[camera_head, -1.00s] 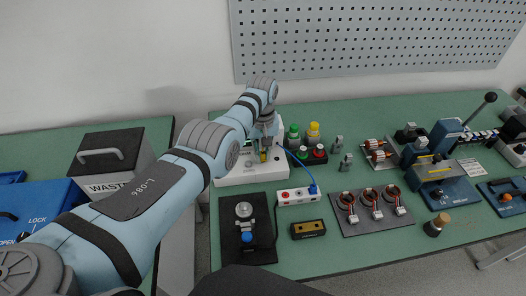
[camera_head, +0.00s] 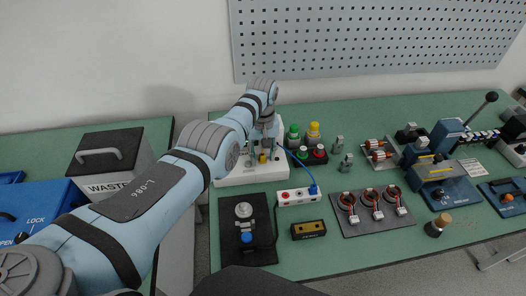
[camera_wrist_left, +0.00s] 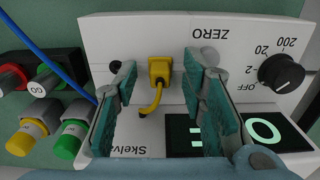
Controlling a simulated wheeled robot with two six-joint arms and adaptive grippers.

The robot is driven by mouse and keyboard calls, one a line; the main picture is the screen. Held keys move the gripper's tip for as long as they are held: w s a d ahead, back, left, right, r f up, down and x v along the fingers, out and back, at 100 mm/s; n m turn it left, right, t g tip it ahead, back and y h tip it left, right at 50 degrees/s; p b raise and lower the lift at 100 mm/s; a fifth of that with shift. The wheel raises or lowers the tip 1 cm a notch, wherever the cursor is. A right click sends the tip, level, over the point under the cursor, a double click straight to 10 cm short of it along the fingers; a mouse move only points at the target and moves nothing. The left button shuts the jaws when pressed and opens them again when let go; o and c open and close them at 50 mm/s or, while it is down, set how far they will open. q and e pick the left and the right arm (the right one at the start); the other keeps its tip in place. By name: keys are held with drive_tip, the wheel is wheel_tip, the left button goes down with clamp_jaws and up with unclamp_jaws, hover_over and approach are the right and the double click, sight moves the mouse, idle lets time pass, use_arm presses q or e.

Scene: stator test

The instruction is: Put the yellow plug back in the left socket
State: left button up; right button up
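The yellow plug (camera_wrist_left: 160,70) with a short yellow lead is at the face of the white meter box (camera_wrist_left: 140,35), marked ZERO and upside down in the left wrist view. It looks seated in a socket; which one is hard to tell. A dark round spot (camera_wrist_left: 115,67) beside it is partly hidden by a finger. My left gripper (camera_wrist_left: 163,88) is open, its teal-padded fingers apart on both sides of the plug with gaps between. In the head view the left gripper (camera_head: 263,150) is over the meter box (camera_head: 235,176), with the yellow plug (camera_head: 262,158) between its fingers. The right gripper is not in view.
A blue cable (camera_head: 293,158) runs from the meter to a white socket strip (camera_head: 298,197). Green and yellow lamps and red buttons (camera_head: 319,152) stand close right of the meter. A black plate (camera_head: 228,235) with a knob lies in front. A black dial (camera_wrist_left: 281,73) sits on the meter.

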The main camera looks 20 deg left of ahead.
use_arm(q)
wheel_tip(320, 180, up, 12)
idle(0.3)
idle(0.6)
